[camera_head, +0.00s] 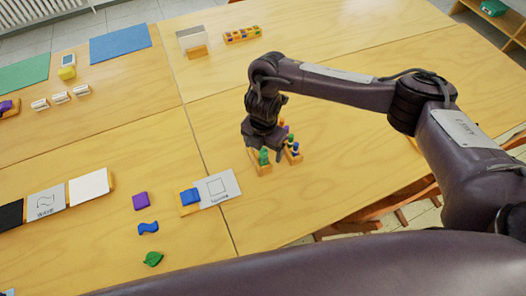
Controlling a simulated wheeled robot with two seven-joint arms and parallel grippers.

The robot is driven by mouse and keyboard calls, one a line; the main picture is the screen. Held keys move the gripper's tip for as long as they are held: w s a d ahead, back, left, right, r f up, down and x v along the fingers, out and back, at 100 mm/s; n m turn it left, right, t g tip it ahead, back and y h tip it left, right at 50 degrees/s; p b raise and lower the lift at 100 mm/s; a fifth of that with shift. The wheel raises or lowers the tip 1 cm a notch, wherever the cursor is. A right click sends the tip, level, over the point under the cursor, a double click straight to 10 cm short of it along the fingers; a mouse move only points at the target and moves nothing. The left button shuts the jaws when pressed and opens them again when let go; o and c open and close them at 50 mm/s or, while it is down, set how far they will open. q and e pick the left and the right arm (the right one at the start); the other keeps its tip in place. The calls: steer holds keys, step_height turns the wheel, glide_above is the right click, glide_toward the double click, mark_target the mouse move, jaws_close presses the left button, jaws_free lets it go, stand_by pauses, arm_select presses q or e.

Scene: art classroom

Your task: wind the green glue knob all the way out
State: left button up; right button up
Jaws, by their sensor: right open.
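A green knob (264,156) shows at the front of a small wooden block (262,168) on the table. My right gripper (267,147) points down from above, its fingers just over or beside the green knob. It is open; from this view I cannot tell whether the fingers touch the knob. The gripper hides part of the knob and the back of its block. My left gripper is not in view.
A second wooden block (296,158) with green and blue pieces stands close on the right of the gripper. A card (220,187) and a blue block (189,196) lie to the left. The table (350,185) right of the blocks is clear.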

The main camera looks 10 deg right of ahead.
steer(key=n+b, duration=0.3)
steer(key=n, duration=0.1)
steer(key=shift+f, duration=0.1)
steer(key=shift+n, duration=0.8)
steer(key=shift+c, duration=0.3)
steer(key=c, duration=1.4)
steer(key=shift+c, duration=0.2)
